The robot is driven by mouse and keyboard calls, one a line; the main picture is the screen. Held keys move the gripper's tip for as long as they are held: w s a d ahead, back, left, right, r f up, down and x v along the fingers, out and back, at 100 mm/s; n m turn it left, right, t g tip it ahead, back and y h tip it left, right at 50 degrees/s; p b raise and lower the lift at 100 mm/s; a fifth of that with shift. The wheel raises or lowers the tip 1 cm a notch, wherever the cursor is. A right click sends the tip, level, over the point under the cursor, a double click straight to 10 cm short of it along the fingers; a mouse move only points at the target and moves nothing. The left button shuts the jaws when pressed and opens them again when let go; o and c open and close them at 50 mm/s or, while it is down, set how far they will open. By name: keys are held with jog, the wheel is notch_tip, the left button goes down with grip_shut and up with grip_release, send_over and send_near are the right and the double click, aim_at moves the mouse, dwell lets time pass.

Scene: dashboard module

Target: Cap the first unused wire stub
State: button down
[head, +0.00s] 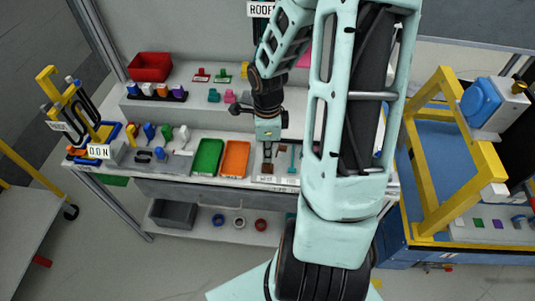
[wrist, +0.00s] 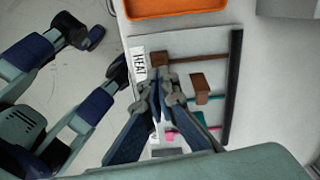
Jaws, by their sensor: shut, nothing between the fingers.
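A grey board (wrist: 218,42) in the wrist view carries coloured wire strips. A brown strip (wrist: 200,57) ends at a small brown block (wrist: 157,59) by the white label (wrist: 138,66). Another brown block (wrist: 202,86) stands further along the board. A teal strip (wrist: 217,98) and a magenta strip (wrist: 215,128) lie partly behind my fingers. My gripper (wrist: 163,88) is shut and empty over the board's label side, with its tips near the first brown block. I cannot tell whether they touch. In the head view, my gripper (head: 268,143) is above the same board (head: 258,166).
An orange tray (head: 235,158) and a green tray (head: 207,157) stand left of the board. Several coloured parts (head: 160,134) stand further left. A raised shelf (head: 195,112) lies behind. A dark bar (wrist: 232,90) edges the board. A yellow frame (head: 440,150) stands at right.

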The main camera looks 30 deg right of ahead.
notch_tip(320, 180, up, 2)
jog(key=shift+r+p, duration=0.2)
jog(key=shift+p, duration=0.3)
notch_tip(320, 180, up, 12)
jog(key=shift+f, duration=0.2)
